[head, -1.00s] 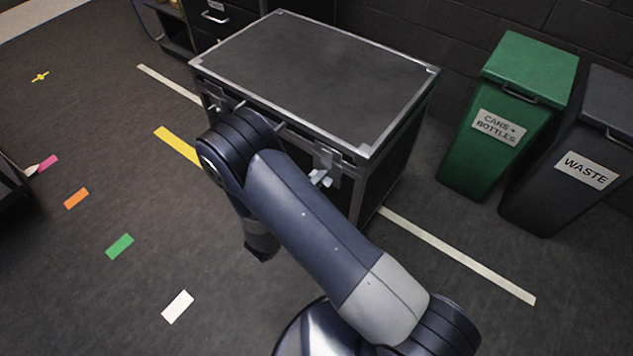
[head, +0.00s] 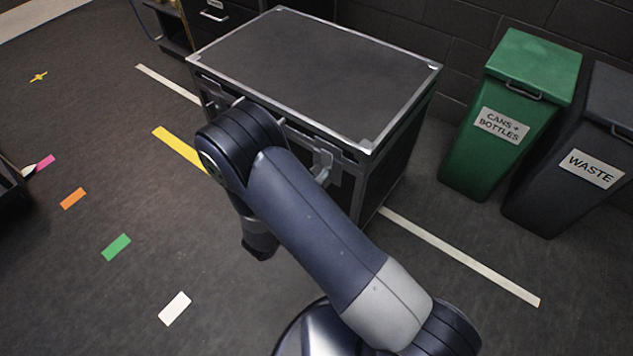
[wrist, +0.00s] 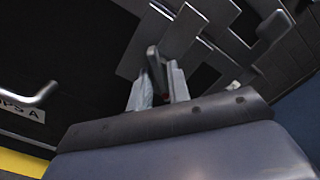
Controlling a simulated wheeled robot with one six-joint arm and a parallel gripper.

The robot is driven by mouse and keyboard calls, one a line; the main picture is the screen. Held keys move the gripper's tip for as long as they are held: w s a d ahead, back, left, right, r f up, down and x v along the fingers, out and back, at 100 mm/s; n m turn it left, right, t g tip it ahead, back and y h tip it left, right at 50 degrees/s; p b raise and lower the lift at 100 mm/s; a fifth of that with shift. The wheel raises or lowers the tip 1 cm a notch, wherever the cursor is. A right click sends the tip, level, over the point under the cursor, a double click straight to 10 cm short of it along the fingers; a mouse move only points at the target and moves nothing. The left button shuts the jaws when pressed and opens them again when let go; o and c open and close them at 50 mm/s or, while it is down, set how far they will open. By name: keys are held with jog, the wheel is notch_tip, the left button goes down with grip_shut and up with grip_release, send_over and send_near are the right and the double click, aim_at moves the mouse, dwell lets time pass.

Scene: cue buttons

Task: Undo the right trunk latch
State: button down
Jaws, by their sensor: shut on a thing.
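The trunk (head: 310,75) is a dark case with metal edges, and its lid is down. The right trunk latch (head: 324,158) is on its front face, just past my arm in the head view. In the wrist view my gripper (wrist: 158,92) is shut on a dark upright latch lever (wrist: 154,62), with a pale finger on each side. Metal latch plates (wrist: 180,35) lie behind it. My arm hides most of the gripper and the lower trunk front in the head view.
A green bin (head: 512,110) and a dark waste bin (head: 580,160) stand right of the trunk. A metal handle (wrist: 30,97) shows at left in the wrist view. The floor at left is open, with coloured tape marks.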

jog(key=shift+m+b, duration=2.4)
jog(key=shift+m, duration=2.5)
jog(key=c, duration=1.6)
grip_release()
jog(key=shift+o, duration=0.2)
jog(key=p+v, duration=0.2)
jog(key=v, duration=0.9)
jog(key=shift+w, duration=0.1)
